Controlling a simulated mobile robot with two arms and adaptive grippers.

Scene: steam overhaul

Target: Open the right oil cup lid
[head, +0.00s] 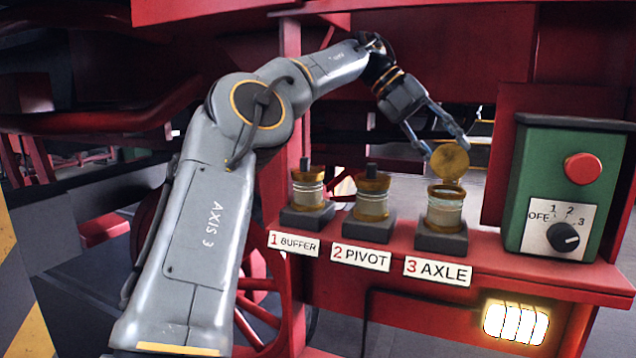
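Three brass oil cups with glass bands stand on dark blocks along a red ledge. The right oil cup (445,209), above the "3 AXLE" label, has its round brass lid (450,160) raised upright above the cup's open mouth. My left gripper (446,148) reaches in from above, its fingers spread apart at the raised lid. I cannot tell whether a finger touches the lid. The buffer cup (307,188) and the pivot cup (372,195) each have a dark knob on top, and their lids look shut. My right gripper is not in view.
A green control box (565,185) with a red button (582,168) and a dial (564,237) stands right of the cups. The labels (437,270) hang at the ledge front. A lit lamp (516,322) sits below. Red frame parts lie behind and above my arm.

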